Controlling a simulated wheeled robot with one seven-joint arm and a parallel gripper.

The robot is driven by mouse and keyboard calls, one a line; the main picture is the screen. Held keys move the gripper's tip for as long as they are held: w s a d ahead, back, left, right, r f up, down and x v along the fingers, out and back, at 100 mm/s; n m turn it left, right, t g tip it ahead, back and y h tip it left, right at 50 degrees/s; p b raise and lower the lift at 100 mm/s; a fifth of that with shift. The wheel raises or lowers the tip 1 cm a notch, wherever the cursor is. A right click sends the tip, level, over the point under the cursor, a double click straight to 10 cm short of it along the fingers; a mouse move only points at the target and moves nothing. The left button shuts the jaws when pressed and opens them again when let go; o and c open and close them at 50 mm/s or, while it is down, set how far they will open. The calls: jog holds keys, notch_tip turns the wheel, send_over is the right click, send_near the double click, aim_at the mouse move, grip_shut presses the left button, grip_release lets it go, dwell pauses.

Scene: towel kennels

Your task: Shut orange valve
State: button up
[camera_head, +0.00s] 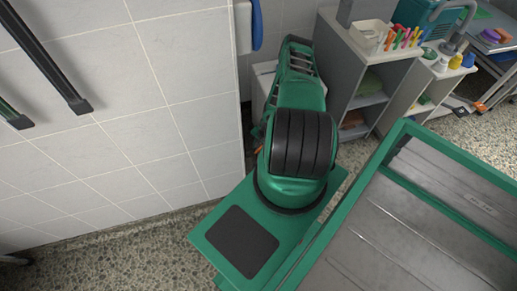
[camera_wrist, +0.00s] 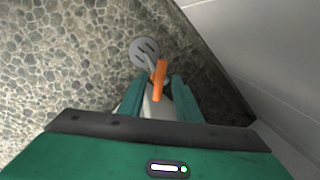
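The orange valve (camera_wrist: 160,78) shows in the wrist view as a narrow orange lever on a pale pipe, above the stone-patterned floor. My gripper (camera_wrist: 158,92) is open, with its two green fingers apart on the left and right of the lever's lower part. I cannot tell whether either finger touches it. The lower pipe is partly hidden between the fingers and my gripper's body. In the head view my arm hides the gripper, and the valve does not show.
A round grey floor drain (camera_wrist: 145,50) lies beyond the valve. A pale wall (camera_wrist: 265,50) rises close on the right in the wrist view. In the head view, a tiled wall (camera_head: 90,110) stands at left and a grey shelf unit (camera_head: 368,75) beyond my arm.

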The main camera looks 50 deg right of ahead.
grip_shut()
jog(key=shift+m, duration=0.3)
jog(key=m, duration=0.2)
jog(key=shift+w+a+m+h, duration=0.1)
jog(key=shift+m+h, duration=0.2)
jog(key=shift+w+m+h, duration=0.1)
jog(key=shift+m+h, duration=0.3)
jog(key=shift+m, duration=1.6)
grip_release()
